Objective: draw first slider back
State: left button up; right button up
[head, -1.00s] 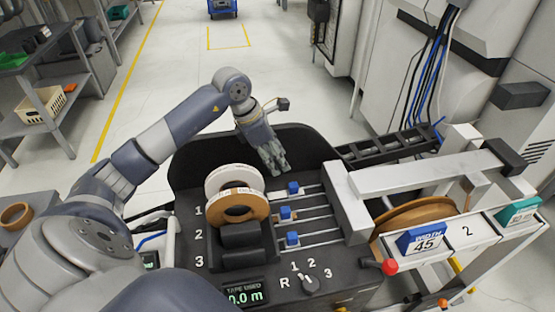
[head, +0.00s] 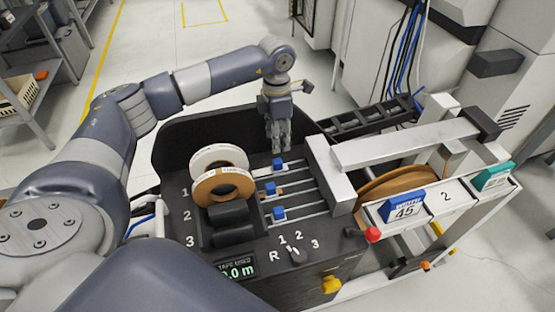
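The first slider, a blue block (head: 278,165), sits on the rearmost of three metal rails, in line with number 1. The second blue slider (head: 270,188) and third blue slider (head: 279,213) sit on the rails nearer to me. My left gripper (head: 281,150) points down just behind the first slider, its fingertips close to the block. I cannot tell whether they touch it. Its fingers look close together, but the gap between them is not clear. My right gripper is not in view.
A white tape roll (head: 208,158) and a tan tape roll (head: 222,188) stand left of the rails. A selector knob (head: 296,257) and a tape display (head: 238,269) are at the front. A pale metal frame (head: 335,178) bounds the rails on the right.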

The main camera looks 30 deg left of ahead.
aim_at(277, 161)
pick_arm(q)
notch_tip(277, 161, down, 11)
jog(key=shift+a+r+p, duration=0.1)
jog(key=shift+a+p, duration=0.05)
jog(key=shift+p, duration=1)
